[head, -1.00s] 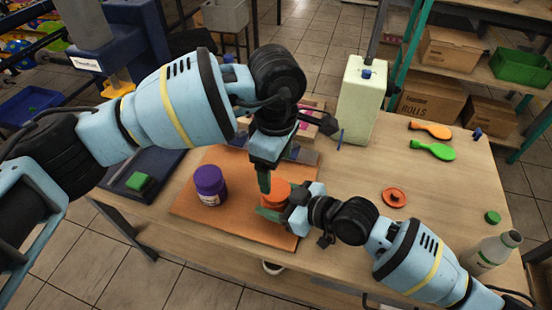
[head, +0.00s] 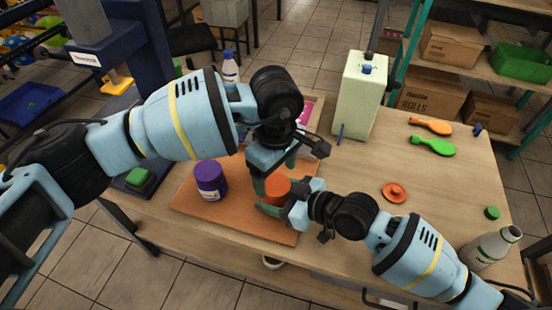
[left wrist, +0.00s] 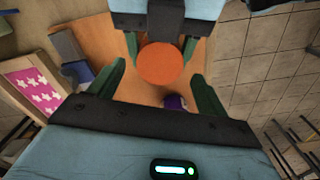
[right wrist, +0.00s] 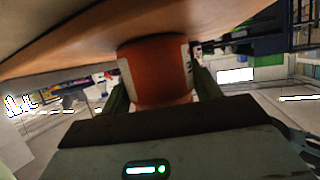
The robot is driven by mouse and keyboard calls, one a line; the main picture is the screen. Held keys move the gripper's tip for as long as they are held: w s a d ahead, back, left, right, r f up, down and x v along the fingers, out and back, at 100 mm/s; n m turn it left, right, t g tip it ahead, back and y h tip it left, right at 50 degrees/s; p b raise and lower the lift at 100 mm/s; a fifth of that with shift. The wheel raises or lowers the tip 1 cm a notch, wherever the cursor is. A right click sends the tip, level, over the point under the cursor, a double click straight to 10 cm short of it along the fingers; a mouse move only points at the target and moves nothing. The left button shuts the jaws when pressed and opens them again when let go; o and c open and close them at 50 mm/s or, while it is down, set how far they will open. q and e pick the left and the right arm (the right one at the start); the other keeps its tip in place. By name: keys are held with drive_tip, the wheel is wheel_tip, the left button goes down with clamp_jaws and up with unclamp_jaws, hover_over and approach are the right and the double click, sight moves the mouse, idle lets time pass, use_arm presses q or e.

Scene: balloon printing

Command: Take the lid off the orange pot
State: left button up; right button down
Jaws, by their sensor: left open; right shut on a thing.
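The orange pot (head: 277,187) stands on the brown board (head: 205,221) in the head view. My right gripper (right wrist: 162,88) is shut around its side, with one finger on each side of the pot in the right wrist view. My left gripper (left wrist: 158,72) is open above the pot and points down at it. In the left wrist view the round orange top, the lid (left wrist: 160,63), lies between its spread fingers, with gaps on both sides. The left gripper and arm partly hide the pot in the head view.
A purple jar (head: 210,180) stands on the board to the left. An orange disc with a knob (head: 395,192) lies on the table at the right. The table's right middle is mostly clear.

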sight(281, 204)
use_arm(q)
drive_tip(key=shift+f, duration=1.3)
drive_tip(key=c, duration=1)
drive_tip(key=n, duration=0.5)
drive_tip(key=shift+n, duration=0.3)
drive_tip(key=n, duration=0.4)
drive_tip(key=o, duration=1.1)
drive_tip(key=shift+c, duration=0.2)
